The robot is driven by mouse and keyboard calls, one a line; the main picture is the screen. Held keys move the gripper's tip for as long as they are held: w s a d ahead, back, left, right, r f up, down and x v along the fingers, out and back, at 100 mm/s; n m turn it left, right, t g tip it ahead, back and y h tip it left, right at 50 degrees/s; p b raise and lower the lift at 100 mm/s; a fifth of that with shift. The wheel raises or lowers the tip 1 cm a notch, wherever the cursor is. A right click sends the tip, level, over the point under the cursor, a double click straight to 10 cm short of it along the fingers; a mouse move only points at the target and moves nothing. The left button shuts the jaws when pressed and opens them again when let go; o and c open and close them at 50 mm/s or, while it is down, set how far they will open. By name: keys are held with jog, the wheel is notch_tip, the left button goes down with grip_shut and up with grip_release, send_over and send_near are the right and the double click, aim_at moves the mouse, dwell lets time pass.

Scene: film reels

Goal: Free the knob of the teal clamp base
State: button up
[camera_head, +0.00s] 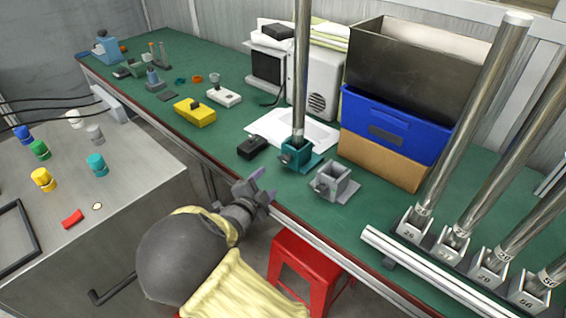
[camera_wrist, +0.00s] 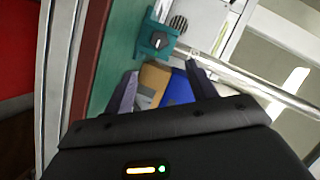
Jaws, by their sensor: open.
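The teal clamp base (camera_head: 294,153) stands on the green bench near its front edge. A tall metal pole (camera_head: 300,75) rises upright from it. In the wrist view the teal clamp base (camera_wrist: 154,40) shows a dark round knob (camera_wrist: 158,41) with a pale mark, facing the camera. Whether the knob is tight cannot be told. My gripper (camera_head: 258,187) is in front of the bench edge, to the lower left of the teal base and apart from it. In the wrist view its two fingers (camera_wrist: 163,88) are spread, with nothing held between them.
A grey clamp base (camera_head: 334,183) without a pole stands just right of the teal one. A black box (camera_head: 252,148) lies to its left, and white paper (camera_head: 270,128) behind. A blue crate (camera_head: 385,125) stands back right. A red stool (camera_head: 310,270) is below the bench edge.

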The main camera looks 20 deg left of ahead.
aim_at(284, 161)
jog(key=x, duration=1.4)
jog(key=shift+c, duration=0.3)
jog(key=shift+s, duration=0.1)
jog(key=c, duration=0.9)
